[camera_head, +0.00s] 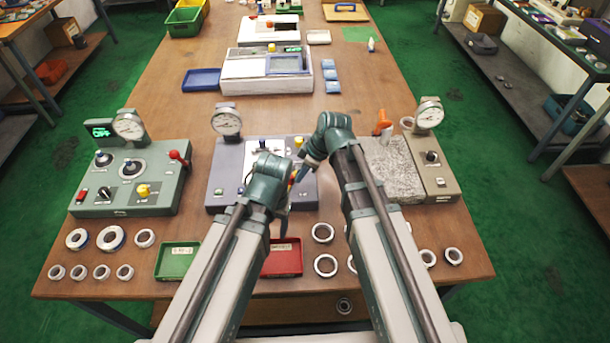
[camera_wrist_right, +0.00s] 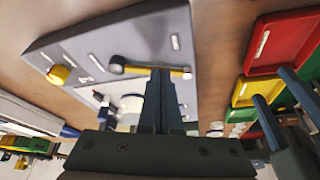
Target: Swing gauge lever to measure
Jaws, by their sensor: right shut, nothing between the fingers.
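The middle grey gauge unit (camera_head: 222,180) carries a round dial (camera_head: 227,122) and stands behind my grippers, which partly hide it. My right gripper (camera_head: 300,176) is over this unit. Its shut fingers (camera_wrist_right: 160,74) reach the bar with nothing between them; I cannot tell whether they touch it. My left gripper (camera_head: 287,202) is low in front of the unit. Its fingers (camera_wrist_right: 268,85) show apart at the right of the wrist view.
A green gauge unit (camera_head: 120,197) with a red-knobbed lever stands at left. A granite block (camera_head: 392,170) and another dial unit (camera_head: 435,180) stand at right. A green tray (camera_head: 177,260), a red tray (camera_head: 285,258) and several rings (camera_head: 110,238) lie along the front edge.

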